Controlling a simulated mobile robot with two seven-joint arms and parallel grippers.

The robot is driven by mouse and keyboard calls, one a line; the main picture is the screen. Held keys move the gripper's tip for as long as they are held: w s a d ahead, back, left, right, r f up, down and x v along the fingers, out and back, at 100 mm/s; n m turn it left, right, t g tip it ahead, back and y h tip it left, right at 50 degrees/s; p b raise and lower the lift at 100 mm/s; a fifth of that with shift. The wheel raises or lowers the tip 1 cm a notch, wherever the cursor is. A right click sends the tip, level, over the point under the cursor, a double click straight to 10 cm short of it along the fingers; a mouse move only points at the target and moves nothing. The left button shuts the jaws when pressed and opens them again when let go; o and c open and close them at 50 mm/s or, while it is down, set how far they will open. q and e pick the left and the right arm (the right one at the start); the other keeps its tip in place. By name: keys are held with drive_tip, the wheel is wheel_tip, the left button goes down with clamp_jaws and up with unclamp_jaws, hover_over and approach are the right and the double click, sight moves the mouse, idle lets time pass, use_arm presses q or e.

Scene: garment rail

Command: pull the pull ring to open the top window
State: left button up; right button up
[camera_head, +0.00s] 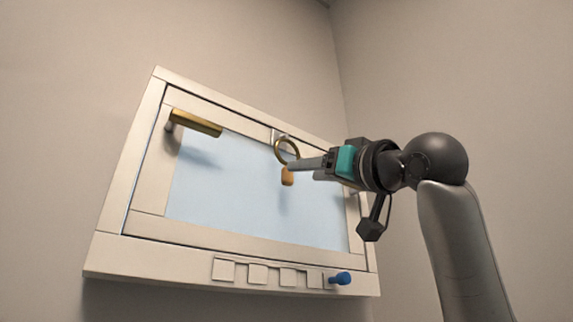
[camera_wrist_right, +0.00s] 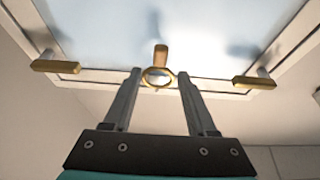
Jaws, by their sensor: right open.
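The pull ring (camera_head: 276,152) is a brass ring near the upper edge of the window (camera_head: 225,180), with an orange-brown tab (camera_head: 288,177) beside it. The window is a pale pane in a cream frame; the sash looks flush with it. My right gripper (camera_head: 291,166) comes in from the right, its fingertips at the ring in the head view. In the right wrist view the jaws (camera_wrist_right: 160,73) are open, with the ring (camera_wrist_right: 158,86) showing between the fingertips. I cannot tell whether they touch it. My left gripper is not in view.
A brass handle (camera_head: 197,123) stands out at the window's upper left. The wrist view shows two brass handles, left (camera_wrist_right: 55,66) and right (camera_wrist_right: 255,82). A blue knob (camera_head: 341,278) and several square plates (camera_head: 257,274) sit along the bottom ledge. Bare walls surround the window.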

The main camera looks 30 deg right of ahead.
sight(288, 172)
drive_tip(key=p+x, duration=0.3)
drive_tip(key=x, duration=0.4)
drive_tip(key=shift+w+r, duration=0.15)
drive_tip(key=shift+w, duration=0.2)
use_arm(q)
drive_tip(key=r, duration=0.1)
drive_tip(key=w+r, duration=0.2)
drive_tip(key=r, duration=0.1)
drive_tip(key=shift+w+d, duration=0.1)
use_arm(e)
drive_tip(key=shift+w, duration=0.1)
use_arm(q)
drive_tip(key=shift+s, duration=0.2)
use_arm(e)
clamp_jaws()
